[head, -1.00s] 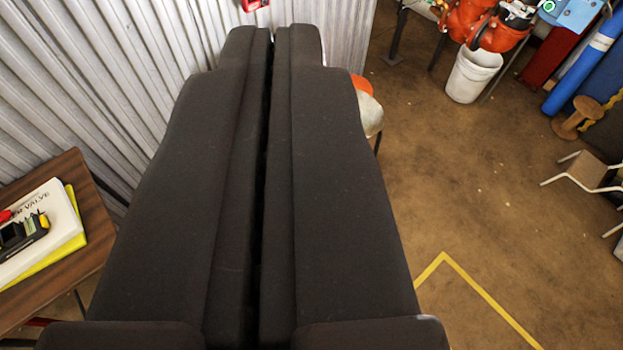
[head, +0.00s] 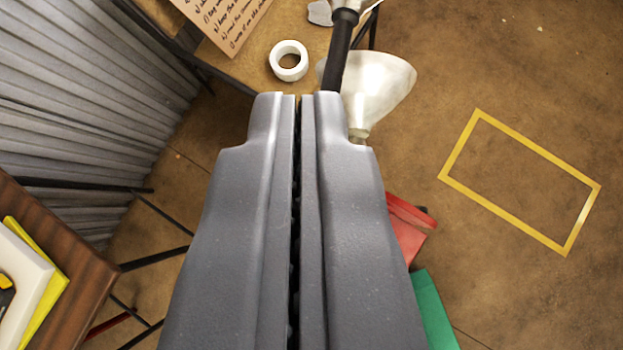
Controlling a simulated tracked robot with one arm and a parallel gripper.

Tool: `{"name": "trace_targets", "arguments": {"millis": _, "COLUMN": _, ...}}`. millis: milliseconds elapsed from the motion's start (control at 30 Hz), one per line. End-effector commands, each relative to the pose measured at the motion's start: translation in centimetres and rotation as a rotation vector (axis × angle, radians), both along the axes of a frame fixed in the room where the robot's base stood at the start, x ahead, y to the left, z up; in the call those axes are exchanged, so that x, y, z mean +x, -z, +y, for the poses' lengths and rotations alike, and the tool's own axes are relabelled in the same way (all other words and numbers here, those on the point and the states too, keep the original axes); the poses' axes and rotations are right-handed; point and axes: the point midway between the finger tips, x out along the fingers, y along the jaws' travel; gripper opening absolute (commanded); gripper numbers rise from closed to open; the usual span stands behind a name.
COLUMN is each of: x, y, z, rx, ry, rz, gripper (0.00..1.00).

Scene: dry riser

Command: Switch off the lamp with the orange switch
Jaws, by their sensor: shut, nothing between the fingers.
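My gripper (head: 298,98) is shut and empty, its two grey fingers together in the middle of the head view. Just beyond and right of the fingertips is a pale cone-shaped thing (head: 381,84) that looks like a lamp shade. A black rod with a metal end (head: 339,50) stands in front of its left side. The right finger comes close to the shade's narrow lower end in the picture; I cannot tell whether they touch. No orange switch shows, and I cannot tell whether the lamp is lit.
A brown table (head: 240,62) at the top holds a white tape roll (head: 288,61) and a lettered board (head: 222,18). A darker table (head: 62,245) with a yellow item is at left. Red (head: 405,228) and green (head: 432,308) things lie right of my fingers. A yellow floor rectangle (head: 520,148) encloses clear floor.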

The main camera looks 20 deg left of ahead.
Motion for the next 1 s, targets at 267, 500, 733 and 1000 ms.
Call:
{"name": "trace_targets", "arguments": {"millis": 267, "x": 2.6, "y": 11.3, "z": 1.0, "rx": 0.024, "ry": 0.15, "rz": 0.179, "gripper": 0.0}}
{"name": "trace_targets", "arguments": {"millis": 500, "x": 2.7, "y": 15.7, "z": 1.5, "rx": 0.028, "ry": 0.209, "rz": 0.238, "gripper": 0.0}}
{"name": "trace_targets", "arguments": {"millis": 733, "x": 2.7, "y": 16.1, "z": 1.5, "rx": 0.029, "ry": 0.215, "rz": 0.242, "gripper": 0.0}}
{"name": "trace_targets", "arguments": {"millis": 1000, "x": 3.0, "y": 16.5, "z": 1.4, "rx": 0.029, "ry": 0.214, "rz": 0.241, "gripper": 0.0}}
